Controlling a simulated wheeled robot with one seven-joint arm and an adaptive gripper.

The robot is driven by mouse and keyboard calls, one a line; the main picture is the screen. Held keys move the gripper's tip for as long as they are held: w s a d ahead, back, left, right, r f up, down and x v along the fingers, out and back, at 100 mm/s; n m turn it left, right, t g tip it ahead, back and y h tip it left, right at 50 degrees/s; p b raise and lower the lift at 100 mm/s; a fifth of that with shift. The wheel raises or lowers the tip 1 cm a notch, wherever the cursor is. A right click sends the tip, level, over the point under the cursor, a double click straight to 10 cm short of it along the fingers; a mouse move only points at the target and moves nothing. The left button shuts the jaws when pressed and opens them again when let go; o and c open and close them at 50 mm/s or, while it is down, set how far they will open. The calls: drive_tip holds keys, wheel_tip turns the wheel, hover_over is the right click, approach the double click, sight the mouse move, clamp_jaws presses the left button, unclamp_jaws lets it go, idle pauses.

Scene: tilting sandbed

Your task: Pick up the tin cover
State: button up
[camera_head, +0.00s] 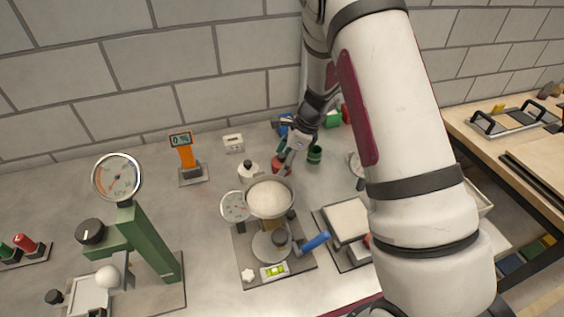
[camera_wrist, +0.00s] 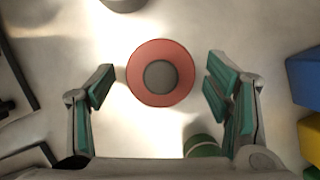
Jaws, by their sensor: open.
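A round red piece with a grey centre, which looks like the tin cover (camera_wrist: 136,72), shows from above in the wrist view. In the head view a red piece (camera_head: 281,167) sits on the bench just below my gripper (camera_head: 288,153), partly hidden by it. My gripper also shows in the wrist view (camera_wrist: 159,84). Its teal-padded fingers are spread wide, one on each side of the red piece, with clear gaps. Nothing is held. I cannot tell the exact height of the fingers above it.
A green cup (camera_head: 315,155) stands close to the right of the gripper, and a white bottle (camera_head: 248,172) to the left. In front is a pan of pale sand (camera_head: 269,198) on a stand with a dial. Blue (camera_wrist: 306,76) and yellow blocks lie right in the wrist view.

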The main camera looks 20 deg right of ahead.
drive_tip(key=shift+f, duration=0.1)
drive_tip(key=c, duration=1.1)
